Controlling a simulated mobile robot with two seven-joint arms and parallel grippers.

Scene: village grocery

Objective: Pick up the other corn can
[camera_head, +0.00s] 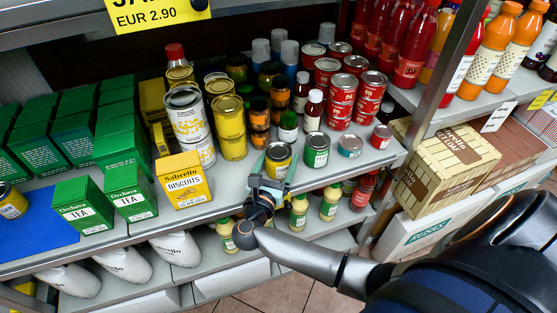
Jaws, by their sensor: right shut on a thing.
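My right gripper (275,172) reaches up to the front edge of the shelf, its arm coming in from the right. It is shut on a yellow can (278,154) with a metal lid, taken to be a corn can; its fingers lie on either side. The can looks upright at the shelf front; I cannot tell whether it is lifted. Another yellow can (12,203) stands on the blue mat (45,232) at the far left, partly cut off by the picture edge. My left gripper is not in view.
A green can (316,150) stands close to the right of the held can, with a blue-labelled can (349,146) beyond. A yellow biscuits box (182,181) and green tea boxes (82,205) stand left. The blue mat has free room.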

